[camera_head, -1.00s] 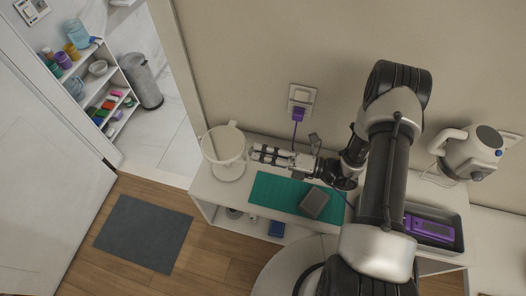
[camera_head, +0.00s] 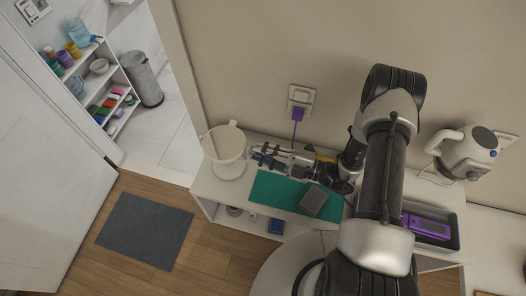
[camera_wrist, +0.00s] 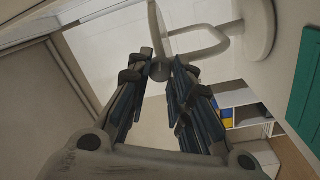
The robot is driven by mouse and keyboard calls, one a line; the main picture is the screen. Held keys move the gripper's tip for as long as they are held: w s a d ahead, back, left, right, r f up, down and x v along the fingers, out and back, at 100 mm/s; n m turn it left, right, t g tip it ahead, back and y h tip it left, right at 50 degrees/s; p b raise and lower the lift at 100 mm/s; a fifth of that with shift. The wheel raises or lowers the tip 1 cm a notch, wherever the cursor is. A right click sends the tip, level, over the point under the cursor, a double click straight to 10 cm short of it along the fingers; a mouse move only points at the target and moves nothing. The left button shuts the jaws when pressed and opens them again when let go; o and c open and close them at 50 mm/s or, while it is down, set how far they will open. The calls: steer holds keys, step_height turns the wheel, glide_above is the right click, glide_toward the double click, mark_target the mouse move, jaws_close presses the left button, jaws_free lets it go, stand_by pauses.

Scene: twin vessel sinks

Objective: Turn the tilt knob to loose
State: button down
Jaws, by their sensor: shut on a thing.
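A white round mirror-like piece on a stand (camera_head: 228,172) stands at the left end of the white counter. A small grey knob (camera_wrist: 160,71) shows at the side of its frame in the wrist view. My gripper (camera_head: 257,156) reaches in from the right, beside the stand. In the wrist view my gripper (camera_wrist: 163,68) has its fingertips on either side of the knob, shut on it. The knob's markings and its turned position cannot be made out. In the head view the knob is hidden by the fingertips.
A green mat (camera_head: 270,190) with a grey box (camera_head: 312,202) lies under my arm. A purple plug (camera_head: 298,113) sits in the wall socket, its cord hanging behind my gripper. A white kettle-like appliance (camera_head: 468,152) and a tray with a purple item (camera_head: 428,226) are at right.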

steer(key=shift+m, duration=1.1)
steer(key=c, duration=1.4)
jaws_free()
steer(key=shift+s+d, duration=0.1)
steer(key=v, duration=1.1)
steer(key=shift+s+d, duration=0.25)
steer(key=shift+d, duration=0.05)
